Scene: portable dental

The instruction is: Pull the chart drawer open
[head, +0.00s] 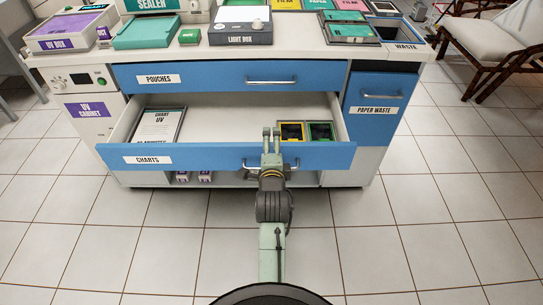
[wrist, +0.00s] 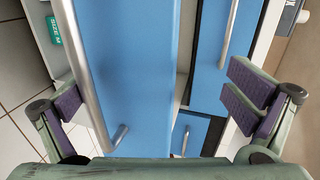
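The chart drawer (head: 215,156), a blue front labelled CHARTS, stands pulled out from the cabinet, its inside showing. It holds a printed chart sheet (head: 158,126) at the left and two small framed items (head: 305,131) at the right. Its silver bar handle (head: 250,164) is partly hidden behind my gripper (head: 271,133). In the wrist view my gripper (wrist: 155,105) is open, with its purple-padded fingers wide apart. The handle (wrist: 91,80) runs close beside the left finger, on its inner side; I cannot tell whether they touch.
The pouches drawer (head: 215,77) above is shut. The paper waste front (head: 376,95) at the right is shut. The countertop (head: 300,45) carries several boxes and trays. A chair (head: 490,50) stands at the back right. The tiled floor (head: 130,235) around my arm is clear.

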